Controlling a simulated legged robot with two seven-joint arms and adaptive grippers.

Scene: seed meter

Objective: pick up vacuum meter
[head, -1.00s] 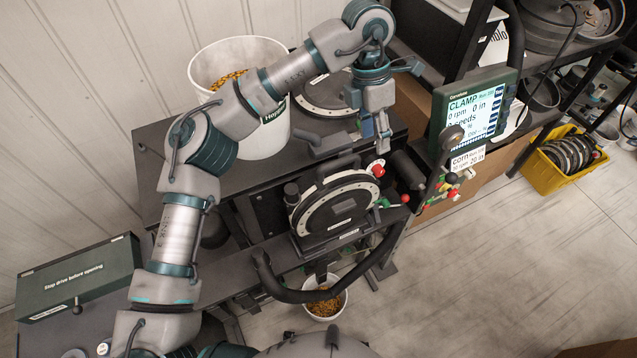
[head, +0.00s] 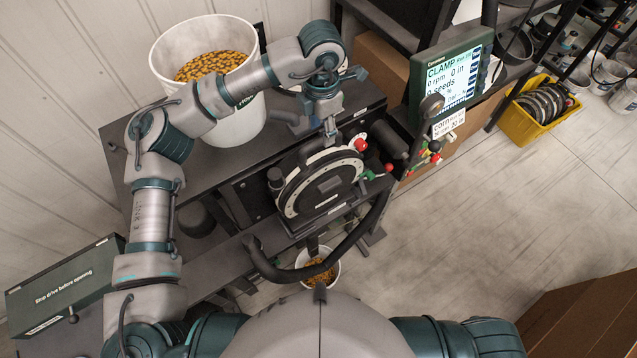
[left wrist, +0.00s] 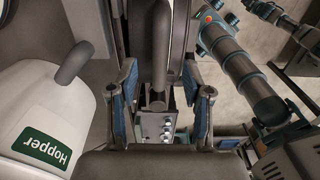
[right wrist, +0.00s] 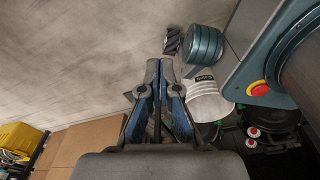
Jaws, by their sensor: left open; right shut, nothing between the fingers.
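The vacuum meter (head: 322,183) is a round black housing with a pale ring, mounted upright on the dark bench frame. A red knob (head: 360,145) sits at its upper right. My left gripper (head: 330,132) points down at the meter's top edge; whether it touches cannot be told. In the left wrist view, my left gripper (left wrist: 160,88) has its blue-padded fingers apart, with a dark upright part between and beyond them. My right gripper (right wrist: 160,68) is shut and empty in the right wrist view, away from the meter; the head view does not show it.
A white hopper (head: 235,124) of yellow seed stands behind the meter. A display reading CLAMP (head: 450,78) is at right. A curved black tube (head: 290,276) runs in front, above a seed bucket (head: 333,275). The floor at right is mostly clear.

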